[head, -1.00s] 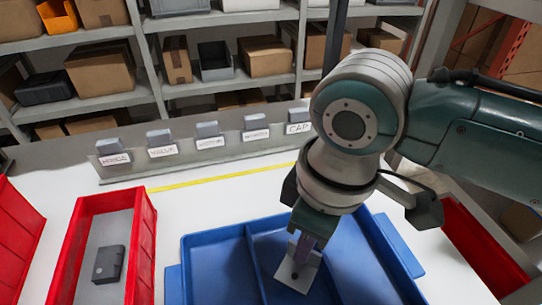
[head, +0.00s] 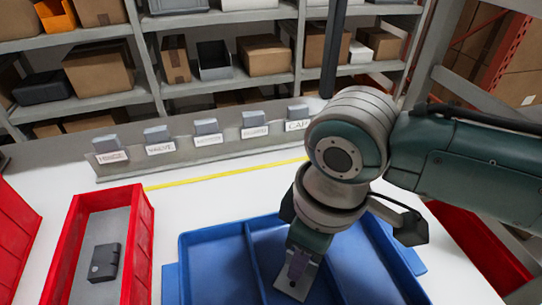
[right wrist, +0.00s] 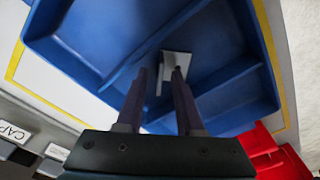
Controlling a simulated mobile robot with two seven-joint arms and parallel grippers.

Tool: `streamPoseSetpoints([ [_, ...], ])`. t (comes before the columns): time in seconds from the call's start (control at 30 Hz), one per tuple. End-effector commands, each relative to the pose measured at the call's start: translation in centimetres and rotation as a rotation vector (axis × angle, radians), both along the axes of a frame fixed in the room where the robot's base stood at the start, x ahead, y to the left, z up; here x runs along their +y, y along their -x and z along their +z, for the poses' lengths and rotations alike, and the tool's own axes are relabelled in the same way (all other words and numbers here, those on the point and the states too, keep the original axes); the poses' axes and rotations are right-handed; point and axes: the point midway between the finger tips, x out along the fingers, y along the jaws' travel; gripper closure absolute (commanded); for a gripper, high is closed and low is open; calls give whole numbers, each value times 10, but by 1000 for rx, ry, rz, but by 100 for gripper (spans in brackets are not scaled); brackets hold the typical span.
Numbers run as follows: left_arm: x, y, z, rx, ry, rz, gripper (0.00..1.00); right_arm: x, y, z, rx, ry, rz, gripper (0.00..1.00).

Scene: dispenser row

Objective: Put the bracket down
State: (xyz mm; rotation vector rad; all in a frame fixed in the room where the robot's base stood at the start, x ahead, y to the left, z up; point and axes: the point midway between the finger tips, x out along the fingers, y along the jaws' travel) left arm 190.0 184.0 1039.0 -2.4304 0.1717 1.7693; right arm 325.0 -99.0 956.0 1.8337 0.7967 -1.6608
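The bracket (head: 291,283) is a pale grey angled plate low in the blue tray (head: 212,242), right of its left divider. In the right wrist view the bracket (right wrist: 177,64) shows a flat plate and a thin upright flange. My right gripper (head: 299,264) points down over it. In the right wrist view the right gripper's fingers (right wrist: 160,78) stand apart on either side of the flange, with a gap visible on both sides. Whether the bracket rests fully on the tray floor is hard to tell. My left gripper is not in view.
A red bin (head: 144,235) holding a dark grey part (head: 105,262) stands left of the tray. Another red bin (head: 12,240) is at far left, and one (head: 480,255) at right. A row of labelled dispensers (head: 197,152) stands behind a yellow line (head: 225,173).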

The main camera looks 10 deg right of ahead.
Motion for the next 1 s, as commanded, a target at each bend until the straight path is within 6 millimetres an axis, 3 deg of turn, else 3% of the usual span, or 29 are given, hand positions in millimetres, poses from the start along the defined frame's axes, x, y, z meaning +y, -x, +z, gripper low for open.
streamPoseSetpoints([
  [0.27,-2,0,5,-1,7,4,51,0,0,12,-1,-1,1,64],
  [0.7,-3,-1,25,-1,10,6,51,-7,5,103,-4,-2,0,64],
  [1.0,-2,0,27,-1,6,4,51,-8,8,123,0,-2,-2,64],
])
